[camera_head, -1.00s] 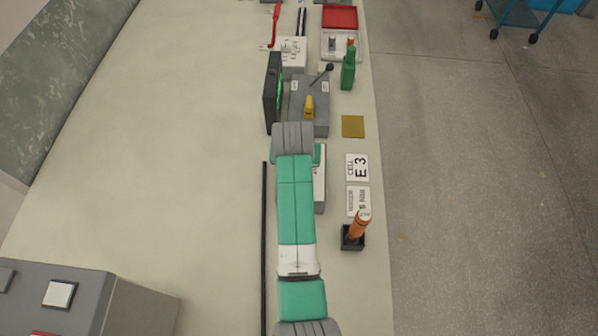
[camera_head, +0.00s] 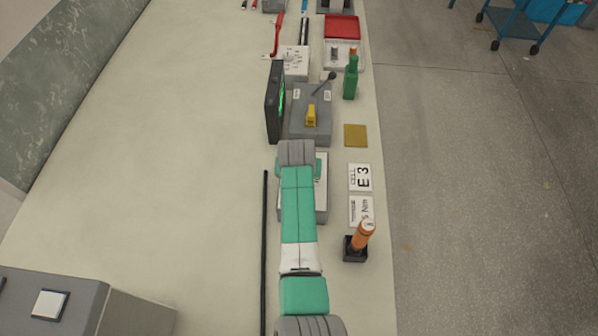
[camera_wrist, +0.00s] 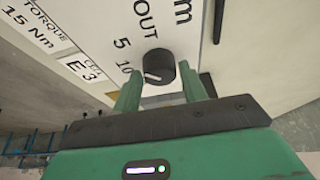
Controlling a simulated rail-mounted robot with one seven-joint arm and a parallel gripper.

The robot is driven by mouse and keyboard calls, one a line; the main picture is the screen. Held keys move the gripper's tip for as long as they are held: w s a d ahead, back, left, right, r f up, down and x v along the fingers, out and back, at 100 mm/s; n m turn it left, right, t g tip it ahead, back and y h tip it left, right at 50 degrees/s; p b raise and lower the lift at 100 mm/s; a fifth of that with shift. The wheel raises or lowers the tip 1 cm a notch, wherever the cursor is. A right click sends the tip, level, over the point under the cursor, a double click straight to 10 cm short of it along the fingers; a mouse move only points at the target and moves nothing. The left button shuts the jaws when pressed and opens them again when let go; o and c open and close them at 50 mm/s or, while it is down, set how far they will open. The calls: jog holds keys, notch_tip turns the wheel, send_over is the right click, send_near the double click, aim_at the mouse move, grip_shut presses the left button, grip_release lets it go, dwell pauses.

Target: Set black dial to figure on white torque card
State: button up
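The black dial (camera_wrist: 160,67) shows in the wrist view on a white panel marked OUT, with the figures 5 and 10 to its left. Its white pointer line slants to the lower left, near the 10. My gripper (camera_wrist: 161,80) has its two green fingers apart, one on each side of the dial, with visible gaps. The white torque card (camera_wrist: 32,26) reads TORQUE 15 Nm; it also shows in the head view (camera_head: 361,211). In the head view my arm covers the dial and much of the white panel box (camera_head: 321,190).
A CELL E 3 card (camera_head: 360,178) lies beyond the torque card. An orange-handled tool stands in a black holder (camera_head: 355,250) close by. A grey box (camera_head: 310,130) with a yellow lever and a dark screen (camera_head: 274,102) stand beyond.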

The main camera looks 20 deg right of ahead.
jog(key=c, duration=0.6)
jog(key=shift+o, duration=0.2)
jog(key=n+y+p, duration=0.1)
jog(key=n, duration=0.2)
jog(key=shift+d+n, duration=0.15)
jog(key=shift+n, duration=0.25)
jog(key=n+y+b, duration=0.1)
jog(key=n+y, duration=0.1)
jog(key=n, duration=0.2)
jog(key=shift+d+f+n, duration=0.1)
jog(key=shift+n, duration=0.2)
jog(key=n+y+b, duration=0.1)
jog(key=n+b, duration=0.1)
jog(key=n+y+b, duration=0.1)
jog(key=n+b, duration=0.2)
jog(key=shift+w+d+f+g, duration=0.1)
jog(key=shift+f+g, duration=0.1)
jog(key=shift+g, duration=0.2)
jog(key=n+g+y+b, duration=0.1)
jog(key=n+b, duration=0.3)
jog(key=b, duration=0.1)
jog(key=shift+r, duration=0.2)
jog(key=shift+r+n+b, duration=0.1)
jog(key=shift+n+b, duration=0.2)
